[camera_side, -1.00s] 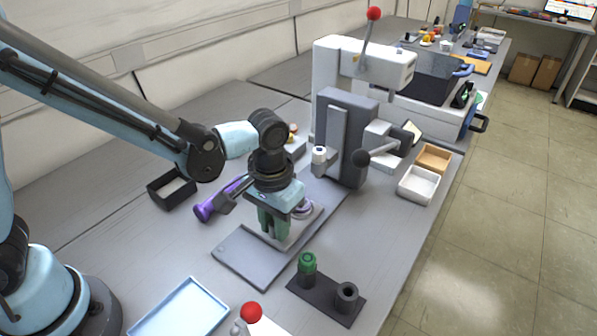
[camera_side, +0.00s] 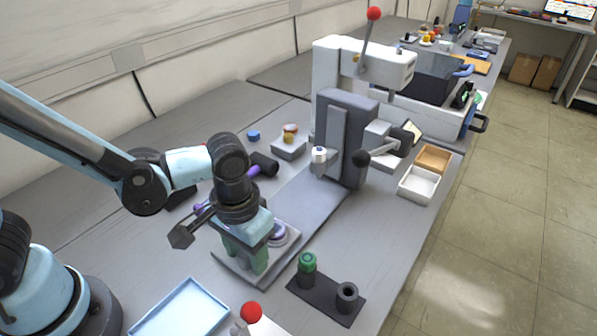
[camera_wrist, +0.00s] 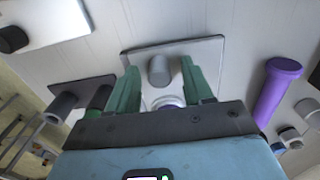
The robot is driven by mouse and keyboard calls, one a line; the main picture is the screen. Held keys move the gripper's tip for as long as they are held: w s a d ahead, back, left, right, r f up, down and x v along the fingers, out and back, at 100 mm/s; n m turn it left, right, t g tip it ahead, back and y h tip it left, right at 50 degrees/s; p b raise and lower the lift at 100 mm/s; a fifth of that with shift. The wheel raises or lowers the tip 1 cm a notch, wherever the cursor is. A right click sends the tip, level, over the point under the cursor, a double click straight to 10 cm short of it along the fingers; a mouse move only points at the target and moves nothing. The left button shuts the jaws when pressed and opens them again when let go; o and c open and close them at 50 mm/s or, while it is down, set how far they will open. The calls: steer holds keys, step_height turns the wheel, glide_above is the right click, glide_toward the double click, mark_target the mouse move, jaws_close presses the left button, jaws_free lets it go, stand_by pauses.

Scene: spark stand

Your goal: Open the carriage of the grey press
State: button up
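The grey press (camera_side: 345,135) stands upright at the middle of the bench, with a black-knobbed lever on its right. Its grey bed (camera_side: 310,205) runs forward to a flat base plate. The pale carriage (camera_side: 290,232), bearing a round purple-and-white disc (camera_side: 278,235), is near the front of the bed. My gripper (camera_side: 247,262) is low over the front plate, beside the disc. In the wrist view its green fingers (camera_wrist: 160,70) are apart, with a grey post (camera_wrist: 159,72) showing between them. I cannot tell whether they touch it. The fingers partly hide the carriage.
A dark holder (camera_side: 325,302) with a green-topped piece stands right of the plate. A blue tray (camera_side: 182,310) and a red knob (camera_side: 251,312) are in front. A purple rod (camera_wrist: 276,92) lies beside the press. Two small bins (camera_side: 418,186) stand at the right edge.

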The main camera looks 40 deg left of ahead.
steer(key=shift+r, duration=0.15)
step_height(320, 180, up, 12)
stand_by(0.9)
steer(key=w+a+f+t, duration=0.1)
steer(key=w+a+t, duration=0.2)
steer(key=a+t, duration=0.4)
steer(key=a, duration=0.7)
steer(key=shift+a, duration=0.3)
stand_by(0.9)
